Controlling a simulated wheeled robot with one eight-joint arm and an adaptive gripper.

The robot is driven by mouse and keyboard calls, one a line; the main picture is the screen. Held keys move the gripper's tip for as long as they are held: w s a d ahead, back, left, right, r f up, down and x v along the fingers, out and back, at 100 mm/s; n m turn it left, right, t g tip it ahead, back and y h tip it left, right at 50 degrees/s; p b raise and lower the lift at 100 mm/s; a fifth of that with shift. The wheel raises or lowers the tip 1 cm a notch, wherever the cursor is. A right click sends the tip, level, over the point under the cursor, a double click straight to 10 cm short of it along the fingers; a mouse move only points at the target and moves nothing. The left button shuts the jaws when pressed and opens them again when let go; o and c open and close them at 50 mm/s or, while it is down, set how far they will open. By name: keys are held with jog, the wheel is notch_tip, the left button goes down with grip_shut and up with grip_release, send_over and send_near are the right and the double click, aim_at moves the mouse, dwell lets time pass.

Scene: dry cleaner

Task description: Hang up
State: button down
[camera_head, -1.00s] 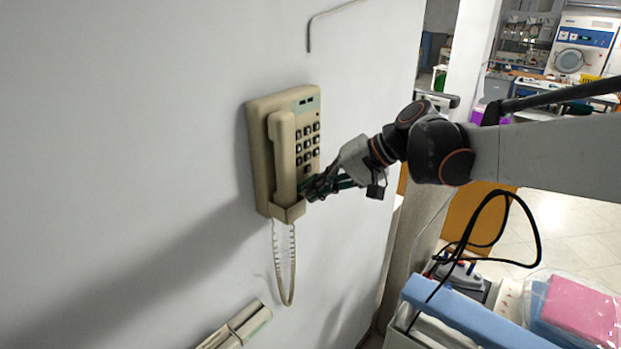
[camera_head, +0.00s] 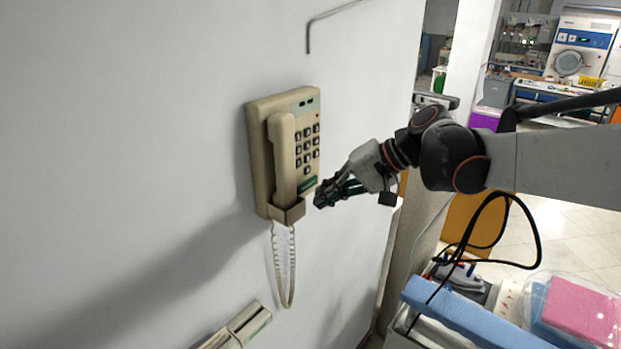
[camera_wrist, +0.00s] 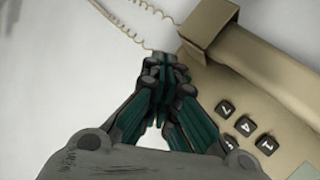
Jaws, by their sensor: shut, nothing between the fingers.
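A beige wall phone (camera_head: 304,112) with dark number keys is fixed to the white wall. Its handset (camera_head: 285,158) stands upright on the left side of the phone, its lower end in the bracket (camera_head: 287,213). The coiled cord (camera_head: 290,292) hangs in a loop below. My gripper (camera_head: 320,201) is shut and empty, just right of the phone's lower part and apart from the handset. In the wrist view my shut fingertips (camera_wrist: 161,58) are in front of the phone's edge, with the handset (camera_wrist: 262,65) and bracket (camera_wrist: 208,28) to the right; the keys show partly.
A bent metal rod (camera_head: 310,35) sticks out on the wall above the phone. A beige object (camera_head: 238,328) is on the wall below. A blue padded board (camera_head: 470,312) and a pink stack (camera_head: 580,312) are at lower right. The wall right of the phone is clear.

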jog(key=s+d, duration=0.2)
jog(key=d, duration=0.1)
jog(key=shift+s+d, duration=0.15)
jog(key=shift+s, duration=0.15)
dwell(0.3)
jog(key=s+d+f+t+h+b, duration=0.1)
jog(key=s+d+f+h+b, duration=0.2)
jog(key=f+b, duration=0.8)
jog(key=s+d+f+t+h+b, duration=0.2)
jog(key=s+d+f+b, duration=0.5)
jog(key=f, duration=0.9)
jog(key=s+d+f+t+h+b, duration=0.1)
jog(key=s+d+f+h+b, duration=0.3)
jog(key=s+f+b, duration=0.4)
notch_tip(320, 180, down, 5)
jog(key=d+b, duration=0.1)
jog(key=b, duration=0.6)
jog(key=shift+s+f+n+t, duration=0.2)
jog(key=shift+s+n+t, duration=0.1)
jog(key=shift+s, duration=0.05)
